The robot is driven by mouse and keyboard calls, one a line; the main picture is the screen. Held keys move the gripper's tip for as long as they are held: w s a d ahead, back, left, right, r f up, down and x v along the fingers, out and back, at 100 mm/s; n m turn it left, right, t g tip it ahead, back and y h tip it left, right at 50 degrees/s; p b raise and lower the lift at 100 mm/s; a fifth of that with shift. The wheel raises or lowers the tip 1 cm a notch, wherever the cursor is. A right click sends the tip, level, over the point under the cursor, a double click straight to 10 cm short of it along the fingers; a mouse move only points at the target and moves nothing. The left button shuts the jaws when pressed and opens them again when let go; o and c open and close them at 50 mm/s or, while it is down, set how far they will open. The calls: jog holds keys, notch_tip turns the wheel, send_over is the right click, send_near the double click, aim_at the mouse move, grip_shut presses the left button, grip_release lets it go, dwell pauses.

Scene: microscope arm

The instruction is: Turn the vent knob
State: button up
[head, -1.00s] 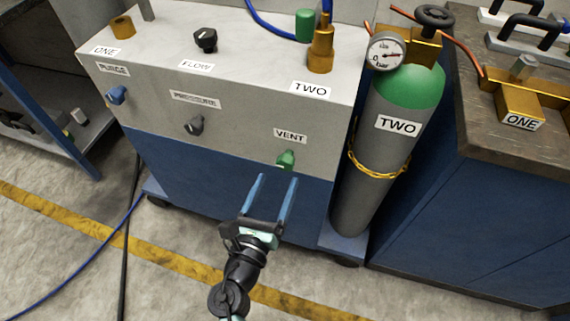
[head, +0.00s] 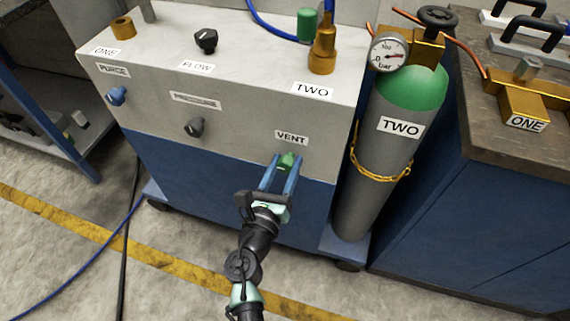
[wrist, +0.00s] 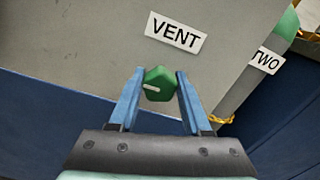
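In the head view the fingers partly hide the knob's lower part.
The pressure knob (head: 194,127) and blue purge knob (head: 117,96) are on the same panel to the left. A grey cylinder (head: 386,150) with a green top and yellow chain stands close on the right. The panel around the vent knob is clear.

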grip_shut()
jog(key=shift+m, duration=0.4)
jog(key=shift+f+m+b, duration=0.1)
jog(key=shift+m+b, duration=0.6)
jog(key=shift+m, duration=0.3)
jog(key=m+b, duration=0.2)
jog(key=m, duration=0.2)
jog(key=shift+s+d+m, duration=0.1)
jog(key=shift+m, duration=0.2)
jog(key=m+b, duration=0.3)
jog(key=m, duration=0.2)
jog(key=shift+f, duration=0.15)
jog(key=m+b, duration=0.2)
jog(key=m, duration=0.3)
jog(key=shift+d+b, duration=0.1)
jog(key=shift+b, duration=0.2)
jog(key=shift+m, duration=0.4)
jog(key=o, duration=0.8)
grip_release()
jog(key=shift+c, duration=0.2)
